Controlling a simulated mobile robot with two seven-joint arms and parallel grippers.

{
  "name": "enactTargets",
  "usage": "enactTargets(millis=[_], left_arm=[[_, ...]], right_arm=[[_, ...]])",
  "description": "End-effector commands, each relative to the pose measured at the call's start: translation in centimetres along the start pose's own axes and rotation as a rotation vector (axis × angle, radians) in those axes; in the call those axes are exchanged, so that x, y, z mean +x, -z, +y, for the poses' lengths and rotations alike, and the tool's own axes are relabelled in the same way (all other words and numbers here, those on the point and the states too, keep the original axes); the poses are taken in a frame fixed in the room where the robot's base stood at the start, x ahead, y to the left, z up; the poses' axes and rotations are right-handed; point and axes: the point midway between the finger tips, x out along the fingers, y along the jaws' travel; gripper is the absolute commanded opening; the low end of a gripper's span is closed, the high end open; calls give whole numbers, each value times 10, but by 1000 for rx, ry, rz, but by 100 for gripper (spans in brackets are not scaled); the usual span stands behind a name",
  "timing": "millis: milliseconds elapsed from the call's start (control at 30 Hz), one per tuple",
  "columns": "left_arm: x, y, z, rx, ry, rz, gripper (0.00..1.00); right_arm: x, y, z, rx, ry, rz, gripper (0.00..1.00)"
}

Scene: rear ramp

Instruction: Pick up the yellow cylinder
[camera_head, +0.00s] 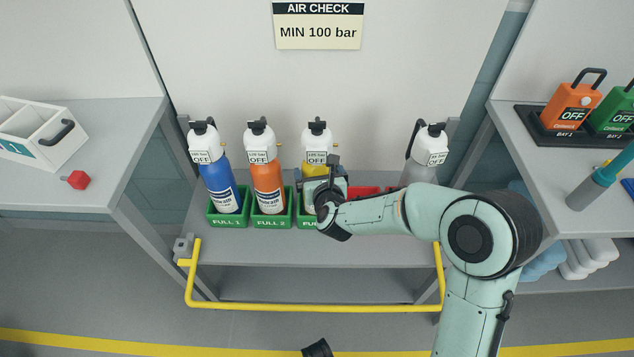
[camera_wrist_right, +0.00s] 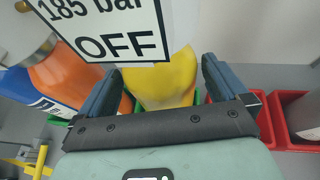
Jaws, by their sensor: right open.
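The yellow cylinder (camera_head: 316,158) stands upright in the third green holder (camera_head: 303,222) on the shelf, with a white top and a tag reading OFF. My right gripper (camera_head: 327,172) is in front of it and hides its lower part. In the right wrist view the yellow cylinder (camera_wrist_right: 168,82) lies between the two open fingers of the right gripper (camera_wrist_right: 157,85). Its tag (camera_wrist_right: 105,30) reads 185 bar, OFF. I cannot tell whether the fingers touch it.
A blue cylinder (camera_head: 219,187) and an orange cylinder (camera_head: 267,184) stand to the left in green holders. A yellow rail (camera_head: 310,307) runs along the front. Side tables flank the shelf.

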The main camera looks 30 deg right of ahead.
Motion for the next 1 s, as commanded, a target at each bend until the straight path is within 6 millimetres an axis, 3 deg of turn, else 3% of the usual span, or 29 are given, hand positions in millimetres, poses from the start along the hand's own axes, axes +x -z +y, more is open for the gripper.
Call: enactTargets(millis=[167, 433, 700, 733, 767, 1000], left_arm=[[2, 3, -1, -1, 0, 8, 100], [2, 3, -1, -1, 0, 9, 100], [2, 3, -1, 0, 0, 8, 100], [2, 3, -1, 0, 0, 8, 100], [2, 3, -1, 0, 0, 8, 100], [1, 2, 0, 0, 0, 7, 100]], right_arm=[[21, 1, 0, 0, 1, 1, 100], [23, 0, 0, -1, 0, 0, 100], [23, 0, 0, -1, 0, 0, 12], [23, 0, 0, -1, 0, 0, 5], [22, -8, 1, 0, 1, -18, 5], [22, -9, 0, 1, 1, -18, 5]])
